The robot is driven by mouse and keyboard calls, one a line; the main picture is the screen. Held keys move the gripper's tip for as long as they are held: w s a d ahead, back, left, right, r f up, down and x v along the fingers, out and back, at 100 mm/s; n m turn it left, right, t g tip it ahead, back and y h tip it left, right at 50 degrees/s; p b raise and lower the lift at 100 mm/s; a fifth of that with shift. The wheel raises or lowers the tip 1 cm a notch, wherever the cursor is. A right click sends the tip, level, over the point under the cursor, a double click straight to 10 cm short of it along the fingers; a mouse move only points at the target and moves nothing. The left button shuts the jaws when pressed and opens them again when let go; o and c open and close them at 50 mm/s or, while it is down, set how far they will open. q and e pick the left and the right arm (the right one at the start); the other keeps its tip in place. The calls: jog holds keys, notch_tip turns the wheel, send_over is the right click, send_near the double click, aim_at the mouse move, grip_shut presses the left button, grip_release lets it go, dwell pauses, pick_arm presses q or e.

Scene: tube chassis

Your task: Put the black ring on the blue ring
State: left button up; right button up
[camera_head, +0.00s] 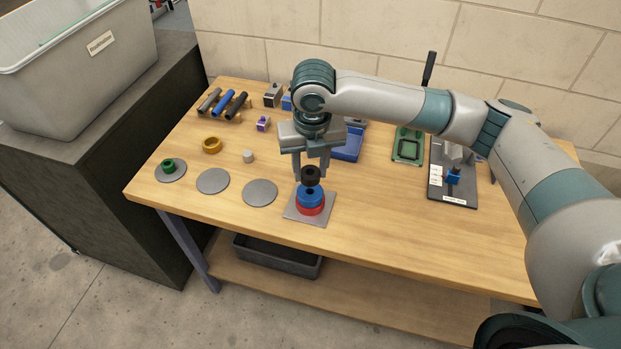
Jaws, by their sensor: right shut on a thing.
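The black ring (311,174) is between the fingertips of my right gripper (310,171), which is shut on it. The black ring is directly over the blue ring (311,197). I cannot tell whether the two touch. The blue ring lies on a red ring (310,209), stacked on a square grey plate (298,218) near the table's front edge. My left gripper is not in view.
Three grey discs lie left on the table (400,230); the leftmost disc (160,177) carries a green ring (168,166). A blue tray (348,147) is behind my gripper. The table's front right is clear.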

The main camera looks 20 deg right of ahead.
aim_at(310, 178)
jog(key=shift+f+p, duration=0.8)
jog(key=shift+f, duration=1.2)
jog(key=shift+f, duration=0.15)
jog(key=o, duration=1.1)
jog(key=r+b, duration=0.1)
jog(key=r, duration=0.2)
jog(key=s+r+b, duration=0.1)
jog(key=r, duration=0.3)
jog(key=r+b, duration=0.1)
jog(key=r, duration=0.3)
jog(key=shift+s+a, duration=0.1)
jog(key=shift+s, duration=0.05)
jog(key=shift+s+r, duration=0.1)
jog(key=shift+r, duration=0.55)
jog(key=shift+f, duration=0.1)
